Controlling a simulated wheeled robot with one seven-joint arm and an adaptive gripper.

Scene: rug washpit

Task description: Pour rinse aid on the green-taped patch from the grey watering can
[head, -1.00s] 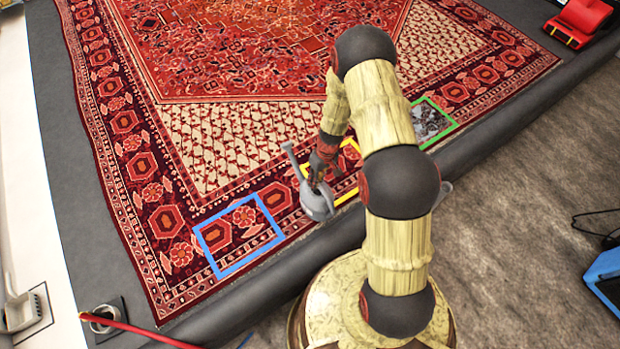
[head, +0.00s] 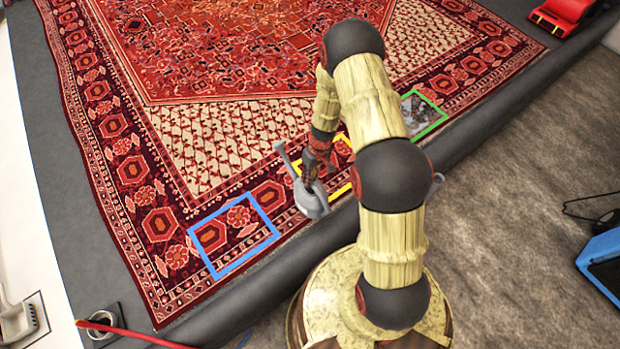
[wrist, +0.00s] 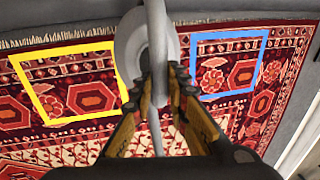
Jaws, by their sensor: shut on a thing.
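The grey watering can (head: 311,201) is held by my gripper (head: 311,180) above the rug's near border, between the blue-taped and yellow-taped patches. Its spout points up and to the left in the head view. In the wrist view, my gripper (wrist: 160,88) is shut on the grey can (wrist: 130,48), whose body is partly hidden behind the fingers. The green-taped patch (head: 440,121) lies on the rug's near border, right of my arm, with a dark grey stain inside. My arm hides its left part.
The blue-taped patch (head: 273,232) lies left of the can. The yellow-taped patch (head: 345,188) is partly behind my arm. A grey padded edge (head: 480,138) runs along the rug. A red object (head: 566,14) sits at the top right, a blue one (head: 600,248) at the right.

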